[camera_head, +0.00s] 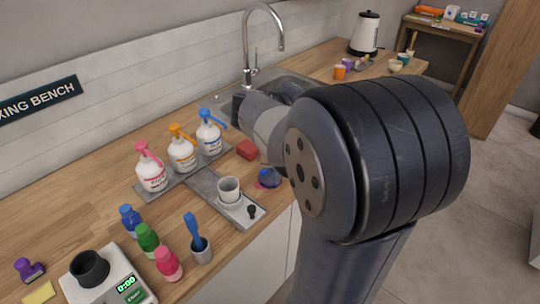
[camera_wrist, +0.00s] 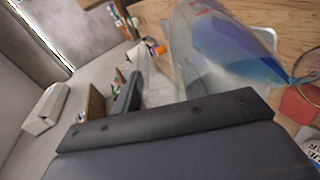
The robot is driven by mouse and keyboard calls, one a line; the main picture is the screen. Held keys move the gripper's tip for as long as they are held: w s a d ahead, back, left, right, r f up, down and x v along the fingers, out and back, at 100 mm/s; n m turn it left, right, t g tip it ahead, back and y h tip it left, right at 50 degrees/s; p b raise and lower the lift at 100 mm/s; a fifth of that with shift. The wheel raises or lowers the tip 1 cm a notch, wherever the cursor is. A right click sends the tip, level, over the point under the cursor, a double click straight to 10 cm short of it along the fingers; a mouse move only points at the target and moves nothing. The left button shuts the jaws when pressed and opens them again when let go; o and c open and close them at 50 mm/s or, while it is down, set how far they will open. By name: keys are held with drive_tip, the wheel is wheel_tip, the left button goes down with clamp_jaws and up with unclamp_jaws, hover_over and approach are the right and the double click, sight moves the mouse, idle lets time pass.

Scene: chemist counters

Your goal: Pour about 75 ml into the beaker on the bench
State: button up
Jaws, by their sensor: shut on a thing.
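In the wrist view my gripper (camera_wrist: 155,85) is shut on a clear vessel (camera_wrist: 190,60). The vessel is tilted, and blue liquid lies toward its right end. A thin round clear rim (camera_wrist: 306,66) shows at the right edge near that end; I cannot tell whether it is the beaker. In the head view a small blue object (camera_head: 268,178) shows beside my arm, partly covered by it; I cannot tell whether it is the held vessel or another one. My arm hides the gripper there. I see no stream of liquid.
Three pump bottles (camera_head: 182,155) stand on a tray by the wall. A red block (camera_head: 247,150) lies beside them, and a pale cup (camera_head: 229,188) stands on a metal plate. Small bottles (camera_head: 148,238), a scale reading 0:00 (camera_head: 128,290) and the sink tap (camera_head: 248,70) are nearby.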

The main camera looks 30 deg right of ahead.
drive_tip(key=shift+a+r, duration=0.1)
drive_tip(key=shift+r, duration=0.05)
drive_tip(key=shift+d+r+p, duration=0.15)
drive_tip(key=shift+d+p, duration=0.15)
drive_tip(key=shift+p, duration=0.3)
drive_tip(key=d+f+y+p, duration=0.1)
drive_tip(key=p, duration=0.1)
drive_tip(key=d+f+y+p, duration=0.1)
drive_tip(key=y+p, duration=0.1)
drive_tip(key=p, duration=0.1)
drive_tip(key=shift+d+f+m+g, duration=0.1)
drive_tip(key=shift+m+g, duration=0.2)
drive_tip(key=shift+m, duration=0.1)
drive_tip(key=shift+f+y, duration=0.3)
drive_tip(key=shift+f, duration=0.2)
drive_tip(key=shift+d+f+y+p, duration=0.15)
drive_tip(key=shift+d+y+p, duration=0.2)
drive_tip(key=shift+p, duration=0.65)
drive_tip(key=shift+d+f+y+p, duration=0.2)
drive_tip(key=shift+f+y+p, duration=0.35)
drive_tip(key=shift+p, duration=0.3)
drive_tip(key=shift+d+m+p, duration=0.15)
drive_tip(key=shift+m+p, duration=0.15)
drive_tip(key=shift+p, duration=0.35)
